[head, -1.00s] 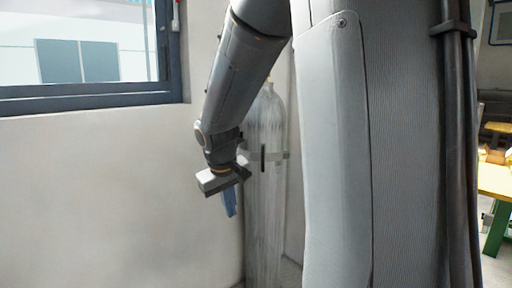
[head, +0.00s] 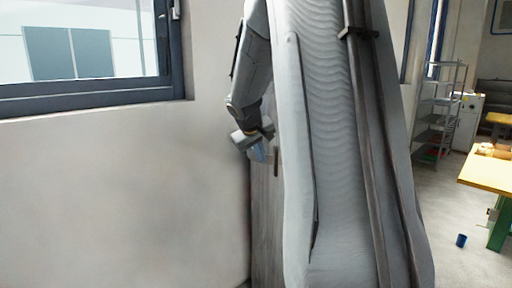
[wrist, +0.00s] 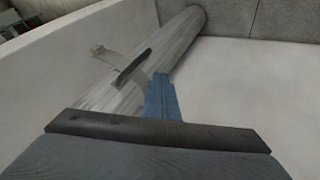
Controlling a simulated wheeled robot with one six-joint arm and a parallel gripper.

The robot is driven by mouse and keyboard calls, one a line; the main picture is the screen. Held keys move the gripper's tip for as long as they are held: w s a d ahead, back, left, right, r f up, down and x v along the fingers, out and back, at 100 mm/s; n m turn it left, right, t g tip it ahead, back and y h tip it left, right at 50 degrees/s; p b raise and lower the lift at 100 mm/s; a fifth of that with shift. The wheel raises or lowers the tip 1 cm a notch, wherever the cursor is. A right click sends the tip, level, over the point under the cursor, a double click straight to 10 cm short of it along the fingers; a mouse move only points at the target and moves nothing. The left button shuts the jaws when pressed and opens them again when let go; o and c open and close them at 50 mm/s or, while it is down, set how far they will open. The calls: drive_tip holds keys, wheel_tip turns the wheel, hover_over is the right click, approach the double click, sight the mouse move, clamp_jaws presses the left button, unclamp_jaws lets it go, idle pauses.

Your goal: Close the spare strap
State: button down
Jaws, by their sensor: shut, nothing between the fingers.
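The spare strap (wrist: 107,54) is a thin grey band across a tall grey cylinder (wrist: 165,45) in the wrist view, with a dark bar-shaped handle (wrist: 133,67) on it. The strap's left end stands out beyond the cylinder. In the head view only the dark handle (head: 277,163) shows clearly, and my arm hides most of the cylinder (head: 264,225). My gripper (head: 260,155) has blue fingers, shut and empty, just left of the handle in that view. In the wrist view the fingers (wrist: 162,88) point toward the cylinder, right of the handle; I cannot tell whether they touch the strap.
A pale wall (head: 110,190) with a window (head: 85,45) fills the left. At right are a yellow-topped table (head: 487,170), a blue cup (head: 461,240) on the floor, and a grey shelf rack (head: 438,115). Floor between the rack and table is open.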

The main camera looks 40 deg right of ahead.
sight(270, 158)
drive_tip(key=d+p, duration=0.1)
drive_tip(key=d+f, duration=0.1)
drive_tip(key=d, duration=0.1)
drive_tip(key=d+f+p, duration=0.1)
drive_tip(key=d, duration=0.1)
drive_tip(key=shift+w+d+f+p, duration=0.2)
drive_tip(key=shift+w+f+p, duration=0.05)
drive_tip(key=shift+w+p, duration=0.15)
drive_tip(key=shift+a, duration=0.15)
drive_tip(key=shift+w, duration=0.1)
